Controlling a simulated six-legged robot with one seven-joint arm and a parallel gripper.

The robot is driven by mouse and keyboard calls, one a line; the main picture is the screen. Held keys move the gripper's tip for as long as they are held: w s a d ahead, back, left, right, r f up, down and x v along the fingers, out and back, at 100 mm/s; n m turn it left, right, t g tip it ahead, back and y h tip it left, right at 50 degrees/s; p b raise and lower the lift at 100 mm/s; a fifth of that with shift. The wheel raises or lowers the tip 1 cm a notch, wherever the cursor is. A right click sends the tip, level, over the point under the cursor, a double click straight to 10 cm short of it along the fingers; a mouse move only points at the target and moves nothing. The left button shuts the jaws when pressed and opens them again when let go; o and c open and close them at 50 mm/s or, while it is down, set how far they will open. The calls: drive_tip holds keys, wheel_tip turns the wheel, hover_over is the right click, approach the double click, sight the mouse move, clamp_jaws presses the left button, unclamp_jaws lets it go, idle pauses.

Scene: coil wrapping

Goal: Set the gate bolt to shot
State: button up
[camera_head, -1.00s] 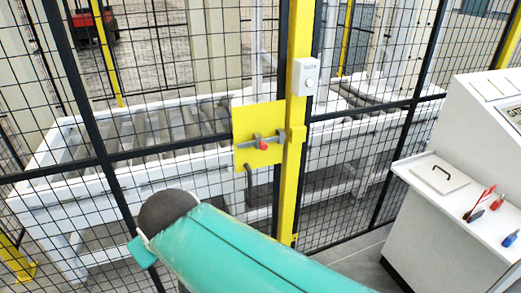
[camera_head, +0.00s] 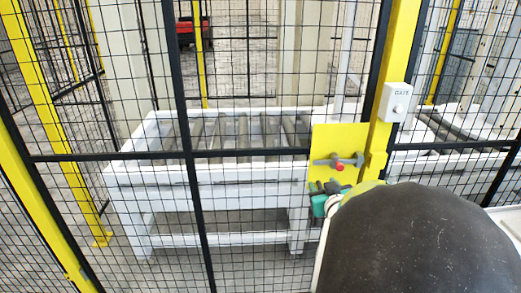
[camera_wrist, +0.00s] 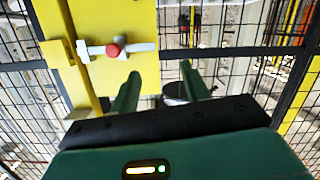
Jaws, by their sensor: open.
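The gate bolt (camera_head: 322,162) is a grey bar with a red knob (camera_head: 340,166), lying level on a yellow plate (camera_head: 335,138) on the mesh gate. In the wrist view the bolt (camera_wrist: 136,47) and its red knob (camera_wrist: 113,50) are at upper left. A yellow bracket (camera_wrist: 56,53) on the post is just left of the bolt's end; I cannot tell whether the bar enters it. My gripper (camera_wrist: 160,86) is open and empty, its two green fingers apart and not around the knob. In the head view my gripper (camera_head: 322,192) is just below the bolt, partly hidden by my arm.
A yellow post (camera_head: 392,65) with a white box marked GATE (camera_head: 395,102) stands right of the plate. Black mesh fencing (camera_head: 190,170) spans the view. A white roller conveyor (camera_head: 160,178) is behind it. My dark arm link covers the lower right.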

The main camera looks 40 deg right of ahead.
drive_tip(key=m+t+h, duration=0.1)
drive_tip(key=m+t, duration=0.1)
approach(341, 165)
drive_tip(key=f+x, duration=0.1)
drive_tip(key=x, duration=0.7)
drive_tip(key=shift+d, duration=0.1)
clamp_jaws()
